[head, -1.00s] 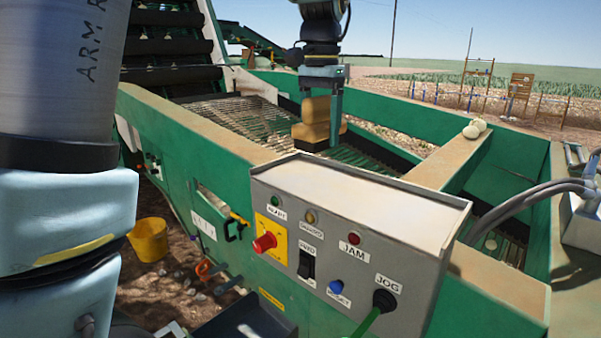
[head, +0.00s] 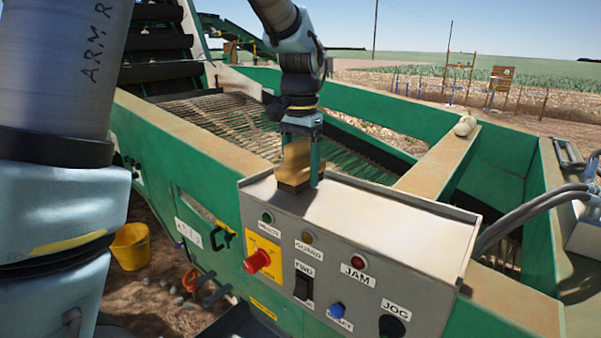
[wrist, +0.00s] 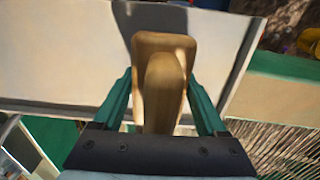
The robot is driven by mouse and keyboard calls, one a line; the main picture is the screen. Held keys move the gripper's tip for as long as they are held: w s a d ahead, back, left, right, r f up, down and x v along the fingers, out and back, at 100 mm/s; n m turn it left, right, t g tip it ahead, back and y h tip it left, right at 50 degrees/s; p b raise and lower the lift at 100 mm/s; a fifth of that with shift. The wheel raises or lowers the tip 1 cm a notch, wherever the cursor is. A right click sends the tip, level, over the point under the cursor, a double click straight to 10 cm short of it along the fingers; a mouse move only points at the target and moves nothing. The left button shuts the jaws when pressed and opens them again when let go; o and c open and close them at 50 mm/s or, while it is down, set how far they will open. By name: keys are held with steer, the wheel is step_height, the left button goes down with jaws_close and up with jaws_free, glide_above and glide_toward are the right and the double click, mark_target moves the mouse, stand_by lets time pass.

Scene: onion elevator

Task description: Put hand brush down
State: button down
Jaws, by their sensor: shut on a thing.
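The hand brush (head: 295,164) is a tan wooden block with a raised handle and dark bristles below. My gripper (head: 301,150) is shut on its handle, with a green finger on each side. In the head view the brush is at the left end of the grey control box's top (head: 370,215). I cannot tell whether its bristles touch the box. In the wrist view the brush (wrist: 165,80) is between the fingers, over the pale box top, with a shadow beside its far end.
The control box front carries a red stop knob (head: 257,261), switches, lamps and a JOG knob (head: 392,327). The box top right of the brush is clear. A yellow bucket (head: 130,246) stands on the ground at left.

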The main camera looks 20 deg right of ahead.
mark_target(301, 141)
steer(key=shift+f, duration=0.7)
steer(key=shift+f, duration=0.2)
jaws_free()
steer(key=shift+r, duration=0.1)
step_height(301, 141, up, 12)
steer(key=shift+r+b, duration=0.1)
steer(key=shift+b, duration=0.7)
steer(key=shift+s, duration=0.1)
